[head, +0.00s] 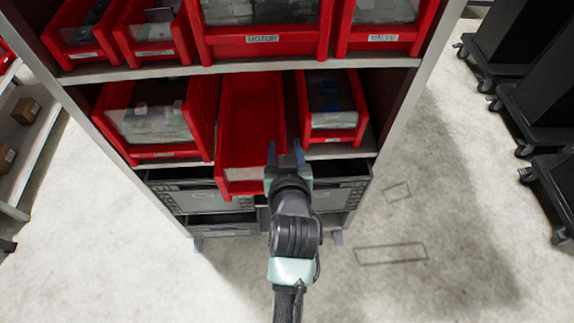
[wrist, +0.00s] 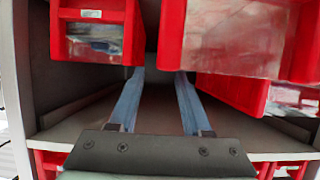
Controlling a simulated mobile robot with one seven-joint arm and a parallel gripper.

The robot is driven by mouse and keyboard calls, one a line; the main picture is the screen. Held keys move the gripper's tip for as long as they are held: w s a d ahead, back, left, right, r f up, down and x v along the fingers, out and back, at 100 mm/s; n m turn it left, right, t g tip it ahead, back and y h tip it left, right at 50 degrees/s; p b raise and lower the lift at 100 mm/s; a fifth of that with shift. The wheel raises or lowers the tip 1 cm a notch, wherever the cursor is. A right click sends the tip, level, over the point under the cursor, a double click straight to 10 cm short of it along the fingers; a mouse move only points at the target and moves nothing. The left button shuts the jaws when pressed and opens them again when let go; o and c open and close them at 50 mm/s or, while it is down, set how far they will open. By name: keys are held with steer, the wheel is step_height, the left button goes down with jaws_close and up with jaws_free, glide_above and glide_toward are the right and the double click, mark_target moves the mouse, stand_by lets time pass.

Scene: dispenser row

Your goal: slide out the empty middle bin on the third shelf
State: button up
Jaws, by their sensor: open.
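The middle bin (head: 250,110) on the lower red row is red and looks empty inside. Its front stands forward of the bins on either side. My gripper (head: 285,152) is at its front right corner, by the gap toward the right-hand bin (head: 332,108). In the wrist view my gripper (wrist: 160,95) has its two blue fingers apart, with nothing seen between them. They reach into the gap between two red bins; a forward bin (wrist: 225,40) is close to the right finger. Whether a finger touches a bin wall is unclear.
A filled red bin (head: 155,115) stands left of the middle bin. Red bins (head: 262,30) fill the shelf above, and grey crates (head: 190,195) sit below. Black wheeled units (head: 510,50) stand at right. The floor (head: 430,200) between is clear.

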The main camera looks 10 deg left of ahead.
steer(key=v, duration=0.9)
